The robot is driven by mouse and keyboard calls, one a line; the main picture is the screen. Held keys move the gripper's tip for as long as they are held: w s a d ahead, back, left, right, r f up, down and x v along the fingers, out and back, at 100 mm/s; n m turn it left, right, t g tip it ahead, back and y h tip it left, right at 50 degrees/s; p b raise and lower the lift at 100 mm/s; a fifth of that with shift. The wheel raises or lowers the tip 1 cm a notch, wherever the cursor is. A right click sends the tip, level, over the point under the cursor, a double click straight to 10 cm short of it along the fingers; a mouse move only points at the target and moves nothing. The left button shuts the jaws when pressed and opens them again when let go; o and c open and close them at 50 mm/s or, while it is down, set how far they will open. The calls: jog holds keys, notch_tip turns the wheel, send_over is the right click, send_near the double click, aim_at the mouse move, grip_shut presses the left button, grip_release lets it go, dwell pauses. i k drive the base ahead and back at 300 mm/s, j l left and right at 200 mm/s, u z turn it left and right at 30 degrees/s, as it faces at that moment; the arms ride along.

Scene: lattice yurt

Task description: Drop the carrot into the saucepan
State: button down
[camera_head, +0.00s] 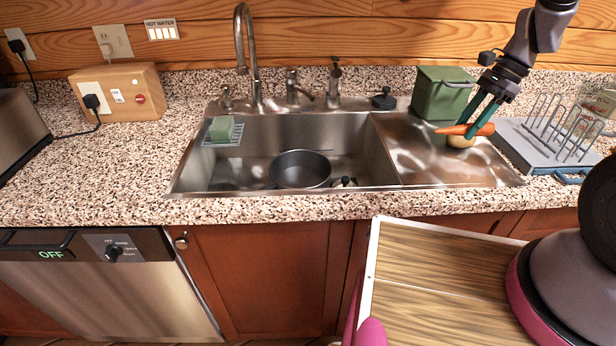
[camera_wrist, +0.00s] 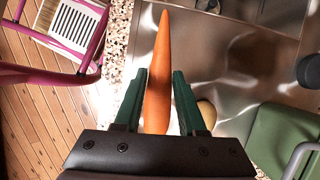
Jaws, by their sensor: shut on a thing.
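My gripper (camera_head: 473,131) is shut on an orange carrot (camera_head: 484,130) above the drainboard to the right of the sink. In the wrist view the carrot (camera_wrist: 158,70) lies lengthwise between the two green fingers (camera_wrist: 160,100), its tapered tip pointing away from the palm. The dark saucepan (camera_head: 301,169) sits in the sink basin, to the left of and lower than my gripper. Its inside looks empty. It cannot be made out in the wrist view.
A round tan item (camera_head: 461,141) lies on the drainboard below the carrot. A green bin (camera_head: 441,95) stands behind, and a wire dish rack (camera_head: 560,135) to the right. The faucet (camera_head: 246,50) rises behind the basin. A sponge (camera_head: 221,128) sits at the basin's left.

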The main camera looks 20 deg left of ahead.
aim_at(305, 184)
jog(key=j+u, duration=1)
jog(key=l, duration=0.1)
